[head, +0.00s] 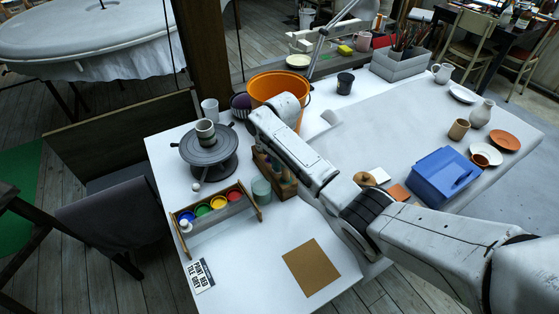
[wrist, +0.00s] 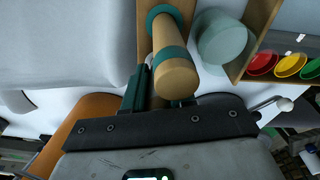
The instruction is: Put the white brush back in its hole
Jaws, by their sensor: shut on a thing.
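My gripper (wrist: 158,96) is shut, with a dark green finger showing at the left of a round tan handle with green bands (wrist: 175,75). The handle appears to be between the jaws; the far finger is hidden behind it. No white part of a brush shows, so I cannot tell its colour lower down. A wooden rack (wrist: 146,38) lies just beyond and beside the handle. In the head view the rack (head: 287,186) stands on the white table, left of my arm. My arm covers part of it there, and its holes cannot be made out.
A grey-green cup (head: 261,188) stands against the rack's left side. A tray of paint pots (head: 217,205) is further left, and a turntable with a mug (head: 208,158) is behind. An orange bucket (head: 265,84) is close behind my arm.

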